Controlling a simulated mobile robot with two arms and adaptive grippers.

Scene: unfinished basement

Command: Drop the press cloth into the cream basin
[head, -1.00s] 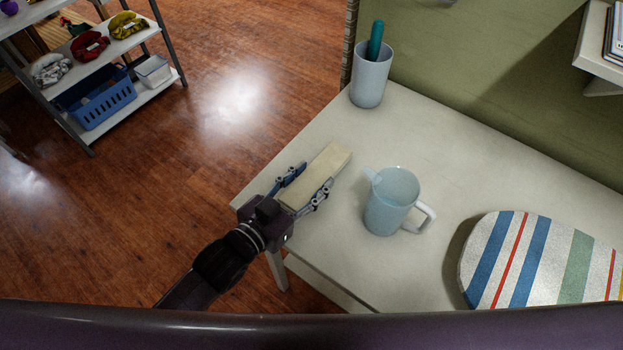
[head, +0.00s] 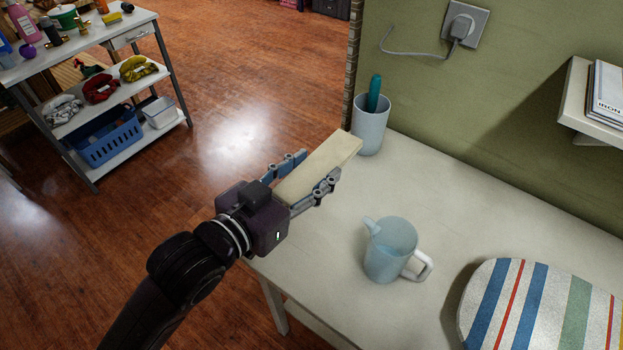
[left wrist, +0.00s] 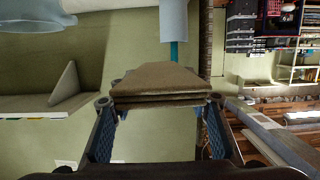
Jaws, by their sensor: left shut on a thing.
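The press cloth (head: 319,168) is a folded, cream-beige flat pad. My left gripper (head: 318,170) is shut on it, one finger along each side, and holds it above the left edge of the white table (head: 440,190). In the left wrist view the layered folds of the cloth (left wrist: 160,84) show between the two fingers. A small whitish basin (head: 160,112), which looks like the cream basin, stands on the low shelf of the rack at the far left, well away from the gripper. My right gripper is not in view.
A pale blue jug (head: 390,250), a cup with a teal-handled item (head: 370,125) and a striped ironing board (head: 545,305) are on the table. A blue basket (head: 108,138) sits beside the basin on the rack (head: 175,75). Open wooden floor (head: 240,110) lies between.

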